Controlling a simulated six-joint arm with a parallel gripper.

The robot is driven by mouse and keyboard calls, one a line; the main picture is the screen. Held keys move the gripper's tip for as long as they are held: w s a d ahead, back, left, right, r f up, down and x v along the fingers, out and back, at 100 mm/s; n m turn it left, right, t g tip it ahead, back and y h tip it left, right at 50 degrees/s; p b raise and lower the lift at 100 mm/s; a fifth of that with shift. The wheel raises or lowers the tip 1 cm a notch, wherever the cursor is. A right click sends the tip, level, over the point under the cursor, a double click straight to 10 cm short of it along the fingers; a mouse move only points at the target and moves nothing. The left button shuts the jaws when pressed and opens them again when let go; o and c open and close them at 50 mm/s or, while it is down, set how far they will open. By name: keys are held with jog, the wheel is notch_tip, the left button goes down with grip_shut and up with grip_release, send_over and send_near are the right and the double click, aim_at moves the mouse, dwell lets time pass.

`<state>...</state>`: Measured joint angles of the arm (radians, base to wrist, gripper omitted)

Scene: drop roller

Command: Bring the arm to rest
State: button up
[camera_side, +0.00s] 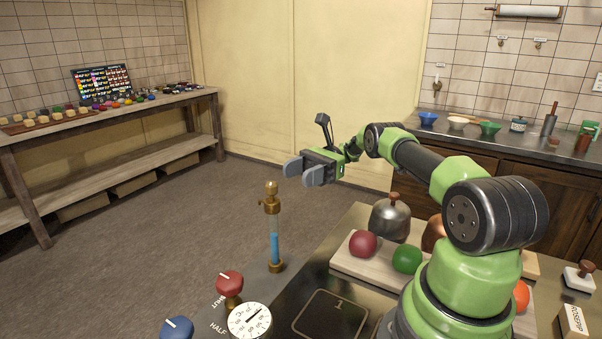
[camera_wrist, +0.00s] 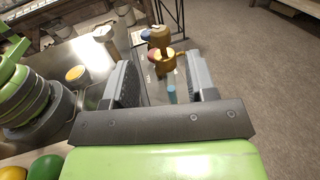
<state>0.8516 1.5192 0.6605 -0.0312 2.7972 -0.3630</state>
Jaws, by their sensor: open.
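My gripper (camera_side: 308,172) is open and empty in the side view, held in the air at the end of my green arm, which reaches out to the left. In the wrist view my gripper (camera_wrist: 163,85) shows two grey fingers spread wide apart with nothing clamped between them. A brass-capped glass tube with blue liquid (camera_side: 275,235) stands upright below and left of the gripper. In the wrist view this tube (camera_wrist: 171,92) appears beyond the gap between the fingers.
A red knob (camera_side: 230,283), a blue knob (camera_side: 177,328) and a white dial (camera_side: 249,321) sit at the counter's front left. A pale board (camera_side: 346,262) holds a red ball (camera_side: 363,244), a green ball (camera_side: 407,258) and a metal dome (camera_side: 390,221). The air around the gripper is clear.

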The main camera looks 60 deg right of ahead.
jog(key=s+a+r+n+g+h, duration=0.2)
jog(key=a+r+n+g+h, duration=0.1)
jog(key=a+r+n+h, duration=0.3)
jog(key=s+a+r+n+g+h, duration=0.2)
jog(key=a+r+n+h, duration=0.15)
jog(key=a+r, duration=0.5)
jog(key=s+a+r+n+t+h, duration=0.1)
jog(key=s+a+n+t+h, duration=0.1)
jog(key=s, duration=0.5)
jog(key=s+a+r+n+t+h, duration=0.1)
jog(key=s+a+n+t+h, duration=0.2)
jog(key=s, duration=0.5)
jog(key=n+t+h, duration=0.1)
jog(key=n+t, duration=0.1)
jog(key=shift+t, duration=0.3)
jog(key=shift+o, duration=0.4)
jog(key=shift+r+n, duration=0.1)
jog(key=shift+n, duration=0.15)
